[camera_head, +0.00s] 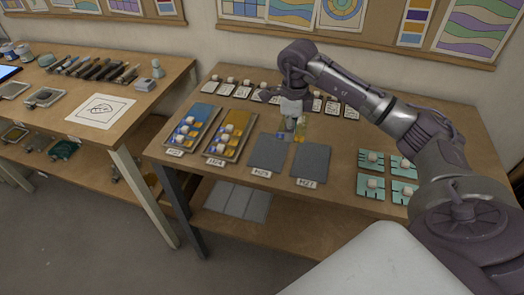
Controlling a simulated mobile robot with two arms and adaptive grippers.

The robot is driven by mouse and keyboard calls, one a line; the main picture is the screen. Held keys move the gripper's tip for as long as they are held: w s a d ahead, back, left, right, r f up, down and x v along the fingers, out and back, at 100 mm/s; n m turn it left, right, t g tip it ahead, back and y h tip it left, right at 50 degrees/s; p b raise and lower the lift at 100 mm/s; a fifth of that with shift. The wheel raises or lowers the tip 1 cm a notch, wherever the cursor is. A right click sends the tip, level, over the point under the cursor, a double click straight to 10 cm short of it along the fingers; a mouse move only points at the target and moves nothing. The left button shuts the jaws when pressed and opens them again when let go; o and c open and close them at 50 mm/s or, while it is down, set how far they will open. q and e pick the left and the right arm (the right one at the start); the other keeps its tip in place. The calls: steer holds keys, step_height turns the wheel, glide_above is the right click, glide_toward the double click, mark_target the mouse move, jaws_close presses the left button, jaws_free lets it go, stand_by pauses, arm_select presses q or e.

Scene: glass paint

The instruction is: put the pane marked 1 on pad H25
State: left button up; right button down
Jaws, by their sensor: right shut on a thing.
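My right gripper (292,123) comes in from the right and is shut on a small glass pane (302,129), yellowish with some blue beside it. The pane is just behind the dark grey pads; whether it touches the table is unclear, and no mark on it is readable. Two dark grey pads lie side by side, a left one (268,153) and a right one (310,162), both bare. Each has a small white label at its front edge, too small to read surely. My left gripper is out of view.
Several teal pieces with white knobs (371,159) lie at right. Several white-knobbed pieces (231,83) line the back. Another table (150,100) stands at left.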

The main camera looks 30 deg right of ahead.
steer(key=p, duration=0.2)
glide_above(265, 162)
step_height(265, 162, down, 3)
steer(key=shift+d+f, duration=0.15)
steer(key=shift+f, duration=0.2)
step_height(265, 162, down, 3)
steer(key=shift+f+p, duration=0.15)
steer(key=shift+p, duration=0.5)
steer(key=shift+f, duration=0.4)
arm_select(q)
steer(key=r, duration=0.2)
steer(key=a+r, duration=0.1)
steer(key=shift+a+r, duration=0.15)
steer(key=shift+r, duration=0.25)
arm_select(e)
steer(key=shift+f, duration=0.15)
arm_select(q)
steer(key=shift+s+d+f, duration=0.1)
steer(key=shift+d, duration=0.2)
arm_select(e)
steer(key=c, duration=1)
jaws_free()
